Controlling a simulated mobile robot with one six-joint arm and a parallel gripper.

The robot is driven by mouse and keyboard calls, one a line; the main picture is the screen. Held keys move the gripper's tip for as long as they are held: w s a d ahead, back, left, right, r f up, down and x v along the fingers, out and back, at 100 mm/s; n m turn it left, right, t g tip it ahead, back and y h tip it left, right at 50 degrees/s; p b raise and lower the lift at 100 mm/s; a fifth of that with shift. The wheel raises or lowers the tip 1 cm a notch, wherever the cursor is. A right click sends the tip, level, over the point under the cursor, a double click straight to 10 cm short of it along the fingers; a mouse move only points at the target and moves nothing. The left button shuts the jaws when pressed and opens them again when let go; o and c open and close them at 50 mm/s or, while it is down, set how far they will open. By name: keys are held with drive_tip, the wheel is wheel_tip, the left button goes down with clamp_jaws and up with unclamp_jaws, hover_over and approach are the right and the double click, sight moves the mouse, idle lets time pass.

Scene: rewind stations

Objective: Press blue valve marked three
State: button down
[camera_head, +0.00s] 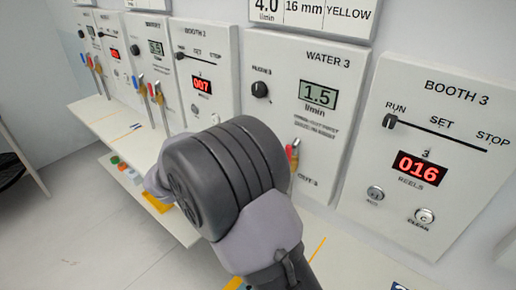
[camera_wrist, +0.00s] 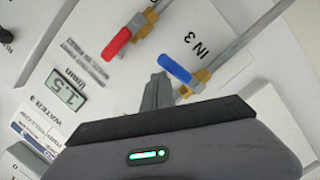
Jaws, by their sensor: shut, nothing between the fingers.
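The blue valve lever (camera_wrist: 174,68) shows in the wrist view on a brass body, with the label "IN 3" beside it. A red valve lever (camera_wrist: 118,43) is up and left of it, on another pipe. My gripper (camera_wrist: 158,82) is shut and empty. Its tip is just below the blue lever's free end; I cannot tell whether they touch. In the head view my arm covers the gripper and the blue lever.
The WATER 3 display (camera_head: 318,94) reads 1.5 l/min, with a black knob (camera_head: 260,89) left of it. The BOOTH 3 panel (camera_head: 445,130) on the right has a slider at RUN, a red 016 counter and two buttons. Similar panels and a white shelf (camera_head: 105,115) run left.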

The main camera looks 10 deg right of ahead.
drive_tip(key=shift+s+d+f, duration=0.1)
drive_tip(key=shift+s+f, duration=0.1)
drive_tip(key=shift+f, duration=0.15)
drive_tip(key=shift+s+d+f, duration=0.1)
drive_tip(key=shift+f, duration=0.05)
idle(0.4)
drive_tip(key=s+a+r+p, duration=0.5)
drive_tip(key=s+a+r, duration=0.1)
drive_tip(key=a, duration=0.1)
drive_tip(key=shift+a+r, duration=0.25)
drive_tip(key=shift+a, duration=0.1)
